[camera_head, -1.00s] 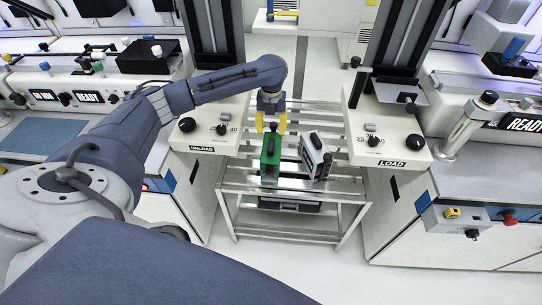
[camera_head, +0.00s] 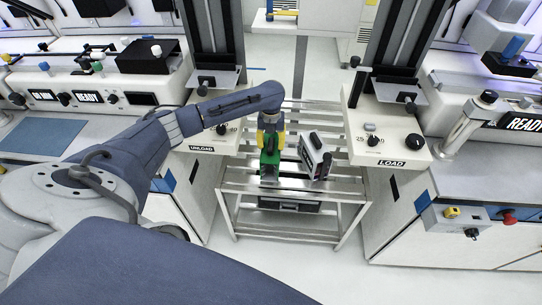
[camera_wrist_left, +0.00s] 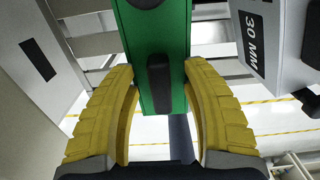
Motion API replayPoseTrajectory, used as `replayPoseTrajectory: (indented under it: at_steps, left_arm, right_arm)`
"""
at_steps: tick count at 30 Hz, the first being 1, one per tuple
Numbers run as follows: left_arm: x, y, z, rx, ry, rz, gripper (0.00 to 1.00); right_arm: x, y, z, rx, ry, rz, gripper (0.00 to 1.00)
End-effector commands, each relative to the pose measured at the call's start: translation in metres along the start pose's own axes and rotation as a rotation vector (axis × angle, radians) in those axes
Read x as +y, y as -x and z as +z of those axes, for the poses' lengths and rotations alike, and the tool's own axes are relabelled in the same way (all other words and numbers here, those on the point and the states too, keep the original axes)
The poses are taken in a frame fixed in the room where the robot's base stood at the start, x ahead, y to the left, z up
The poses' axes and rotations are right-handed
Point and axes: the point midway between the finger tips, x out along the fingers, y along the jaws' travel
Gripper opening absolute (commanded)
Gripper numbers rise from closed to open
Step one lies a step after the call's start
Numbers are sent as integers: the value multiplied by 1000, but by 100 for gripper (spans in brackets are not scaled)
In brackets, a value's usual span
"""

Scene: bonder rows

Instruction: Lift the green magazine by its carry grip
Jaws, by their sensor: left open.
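The green magazine (camera_head: 270,171) stands on the slatted rack between the UNLOAD and LOAD units. It also shows in the left wrist view (camera_wrist_left: 180,40), with its black carry grip (camera_wrist_left: 158,80) facing the camera. My left gripper (camera_head: 269,143) is right above the magazine and partly hides its top. In the left wrist view its yellow fingers (camera_wrist_left: 158,72) are open, one on each side of the grip, with gaps visible beside the grip. My right gripper is not in view.
A white magazine (camera_head: 312,156) stands close to the right of the green one; its "30 MM" label (camera_wrist_left: 251,38) shows in the wrist view. The UNLOAD unit (camera_head: 200,149) and LOAD unit (camera_head: 391,163) flank the slatted rack (camera_head: 240,188). Bare slats lie behind the magazines.

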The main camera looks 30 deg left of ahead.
Motion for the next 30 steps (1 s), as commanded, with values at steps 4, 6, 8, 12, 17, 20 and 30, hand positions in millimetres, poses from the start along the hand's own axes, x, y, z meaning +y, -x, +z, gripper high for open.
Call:
replayPoseTrajectory:
  at_steps: [4, 6, 8, 12, 17, 20, 30]
  left_arm:
    - [0, -2, 0, -1, 0, -1, 47]
    - [0, -2, 0, -1, 0, 0, 47]
    - [0, -2, 0, -1, 0, 0, 47]
    - [0, -2, 0, -1, 0, 0, 37]
    - [0, -2, 0, -1, 0, 0, 18]
    - [0, -2, 0, -1, 0, 0, 7]
    - [0, -1, 1, -2, 0, -1, 0]
  right_arm:
    - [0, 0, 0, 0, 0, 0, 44]
    - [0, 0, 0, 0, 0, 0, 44]
    - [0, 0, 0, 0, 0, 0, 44]
    - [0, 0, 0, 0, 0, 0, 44]
    - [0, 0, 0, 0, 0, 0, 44]
    - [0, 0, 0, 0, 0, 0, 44]
    - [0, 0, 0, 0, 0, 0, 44]
